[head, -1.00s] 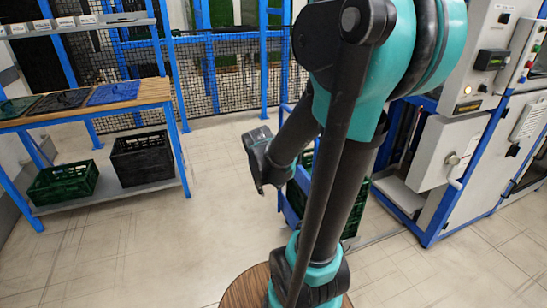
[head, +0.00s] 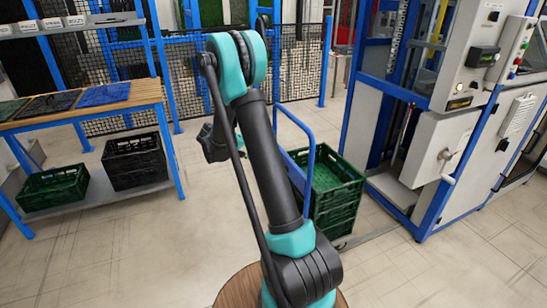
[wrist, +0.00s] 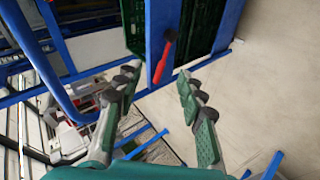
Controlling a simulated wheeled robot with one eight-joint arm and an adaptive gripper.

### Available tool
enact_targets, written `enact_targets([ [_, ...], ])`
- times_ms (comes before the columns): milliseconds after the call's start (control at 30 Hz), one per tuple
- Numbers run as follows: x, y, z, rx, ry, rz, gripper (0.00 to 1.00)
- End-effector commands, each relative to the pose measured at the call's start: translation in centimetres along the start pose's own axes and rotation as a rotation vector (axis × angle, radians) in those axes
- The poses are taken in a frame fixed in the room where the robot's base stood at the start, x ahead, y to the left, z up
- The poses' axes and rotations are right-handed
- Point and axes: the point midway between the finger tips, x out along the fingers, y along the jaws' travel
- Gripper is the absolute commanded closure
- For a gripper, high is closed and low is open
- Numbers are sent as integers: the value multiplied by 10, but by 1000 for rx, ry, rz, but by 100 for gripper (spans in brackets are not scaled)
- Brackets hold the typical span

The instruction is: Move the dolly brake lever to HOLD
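The dolly (head: 310,150) stands right of my arm in the head view, with a blue tubular handle and green crates (head: 338,190) on it. In the wrist view the brake lever (wrist: 161,66) is a thin red bar with a dark round end, against a blue upright (wrist: 157,25) of the dolly. My gripper (wrist: 158,82) is open and empty, its two fingers spread below and to either side of the lever, apart from it. In the head view my arm hides the lever and most of the gripper. No HOLD mark is readable.
A wooden-topped bench (head: 90,108) with black (head: 135,160) and green (head: 52,187) crates below stands at the left. A grey machine (head: 437,150) with a blue frame stands close right of the dolly. Mesh fencing closes the back. The floor between bench and dolly is clear.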

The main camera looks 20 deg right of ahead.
Motion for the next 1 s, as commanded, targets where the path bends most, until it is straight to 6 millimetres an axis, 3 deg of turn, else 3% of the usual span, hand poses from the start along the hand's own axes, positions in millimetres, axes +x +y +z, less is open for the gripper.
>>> enact_targets([
  [100,18,-19,-25,6,10,90,61],
  [300,43,-52,-54,23,33,244,61],
  [600,71,-101,-73,62,77,447,61],
  [800,77,-116,-74,76,93,505,61],
  [1000,89,-110,-75,79,92,512,61],
])
